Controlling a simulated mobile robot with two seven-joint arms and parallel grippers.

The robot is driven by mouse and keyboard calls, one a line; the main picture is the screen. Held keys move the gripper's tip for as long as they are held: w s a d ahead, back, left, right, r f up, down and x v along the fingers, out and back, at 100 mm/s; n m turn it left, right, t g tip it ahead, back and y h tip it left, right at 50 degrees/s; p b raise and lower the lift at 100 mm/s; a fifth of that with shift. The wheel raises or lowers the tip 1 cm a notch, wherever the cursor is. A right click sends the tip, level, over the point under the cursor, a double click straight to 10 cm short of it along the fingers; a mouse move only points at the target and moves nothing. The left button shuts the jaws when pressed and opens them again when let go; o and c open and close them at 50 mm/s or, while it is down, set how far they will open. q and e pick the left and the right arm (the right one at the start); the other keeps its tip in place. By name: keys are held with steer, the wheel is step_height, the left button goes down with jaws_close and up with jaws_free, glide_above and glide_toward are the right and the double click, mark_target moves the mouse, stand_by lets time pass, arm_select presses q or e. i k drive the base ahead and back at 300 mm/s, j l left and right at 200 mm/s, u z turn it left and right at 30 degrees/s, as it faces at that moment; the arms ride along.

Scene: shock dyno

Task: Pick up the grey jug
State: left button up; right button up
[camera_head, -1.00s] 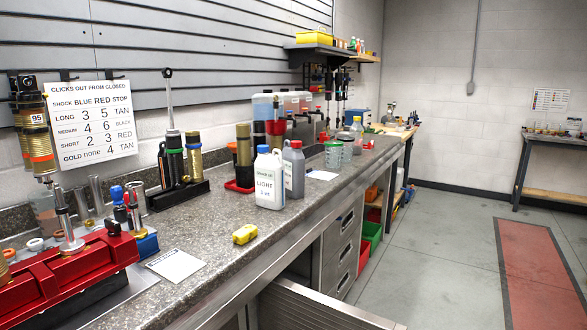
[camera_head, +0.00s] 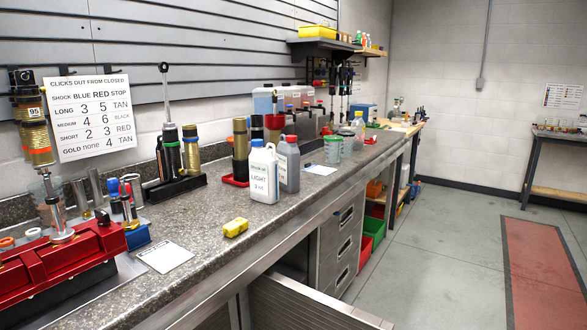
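The grey jug (camera_head: 288,168) stands upright on the speckled grey counter (camera_head: 215,215). It has a red cap and a pale label. A white jug (camera_head: 264,176) with a blue cap and a label reading LIGHT stands just in front and to its left, hiding part of its left side. Neither of my grippers shows in the head view.
A red fixture (camera_head: 65,262) fills the near left. A black rack (camera_head: 176,188) holds shock parts. The floor at right is clear.

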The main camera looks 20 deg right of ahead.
mark_target(288, 153)
steer(key=k+l+u, duration=0.1)
steer(key=l, duration=0.2)
steer(key=k+l+u, duration=0.1)
steer(key=l, duration=0.2)
steer(key=k+l+u, duration=0.1)
steer(key=l, duration=0.15)
steer(key=k+l+u, duration=0.15)
steer(key=l, duration=0.15)
steer(key=l+u, duration=0.15)
steer(key=l, duration=0.15)
steer(key=k+l+u, duration=0.15)
steer(key=l+u, duration=0.15)
steer(key=l, duration=0.2)
steer(key=k+l+u, duration=0.15)
steer(key=l, duration=0.15)
steer(key=k+l+u, duration=0.2)
steer(key=l, duration=0.15)
steer(key=i+l+u, duration=0.2)
steer(key=l, duration=0.25)
steer(key=l+u, duration=0.2)
steer(key=l, duration=0.25)
steer(key=k, duration=0.05)
